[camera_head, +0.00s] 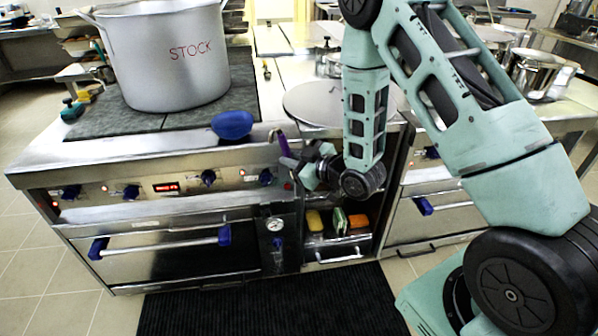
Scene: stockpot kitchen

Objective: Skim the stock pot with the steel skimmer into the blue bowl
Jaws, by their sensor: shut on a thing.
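The large steel stock pot (165,62), marked STOCK in red, stands upright on the dark cooktop at the upper left. The blue bowl (232,124) sits at the cooktop's front right edge, right of the pot's base. My gripper (293,163) is in front of the counter edge, right of and lower than the bowl. It is shut on a tool with a purple handle (284,144) and a curved metal end. The tool's other end is hidden, so I cannot tell for sure that it is the steel skimmer. My gripper is apart from the pot and bowl.
A round steel lid or disc (315,105) lies on the counter behind my arm. An open shelf below holds yellow, green and orange items (337,221). A shiny pot (540,73) stands at the right. A black mat (270,303) covers the floor in front.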

